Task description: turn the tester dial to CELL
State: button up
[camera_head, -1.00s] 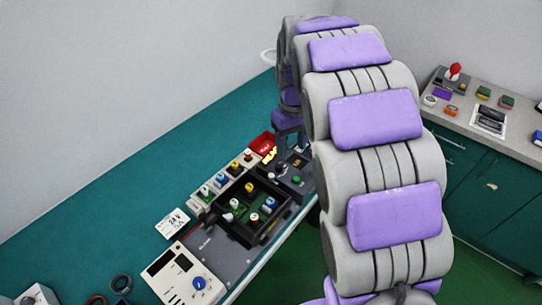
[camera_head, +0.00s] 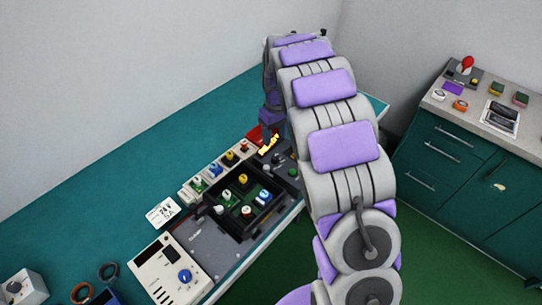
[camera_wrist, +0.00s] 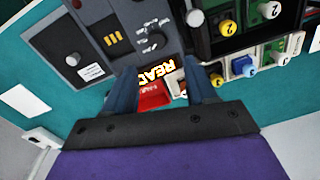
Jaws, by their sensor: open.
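I cannot read CELL or tell for sure which dial is the tester's. In the head view a beige panel (camera_head: 160,268) carries a blue dial (camera_head: 184,276), and a white box (camera_head: 24,290) at the lower left carries another knob. My gripper (camera_wrist: 160,78) is open and empty. The arm partly hides the unit in the head view.
A red bin (camera_wrist: 152,96) and lit yellow READY lettering show between the fingers. A black tray (camera_head: 240,207) with coloured-knob modules stands beside the unit. Modules line the tray's far side. A grey cabinet counter (camera_head: 480,112) stands at the right. The teal bench at left is mostly clear.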

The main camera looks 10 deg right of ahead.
send_over(275, 157)
jog(key=d, duration=0.2)
notch_tip(275, 157, down, 6)
jog(key=shift+w+r+b, duration=0.15)
jog(key=shift+r+b, duration=0.1)
jog(key=shift+b, duration=0.2)
jog(key=a+f, duration=0.3)
jog(key=f, duration=0.1)
jog(key=shift+a+b, duration=0.2)
jog(key=shift+b, duration=0.1)
jog(key=shift+d, duration=1.35)
jog(key=shift+c, duration=0.6)
jog(key=shift+a, duration=0.95)
jog(key=c, duration=0.6)
jog(key=shift+d, duration=0.4)
grip_shut()
jog(key=shift+a, duration=0.1)
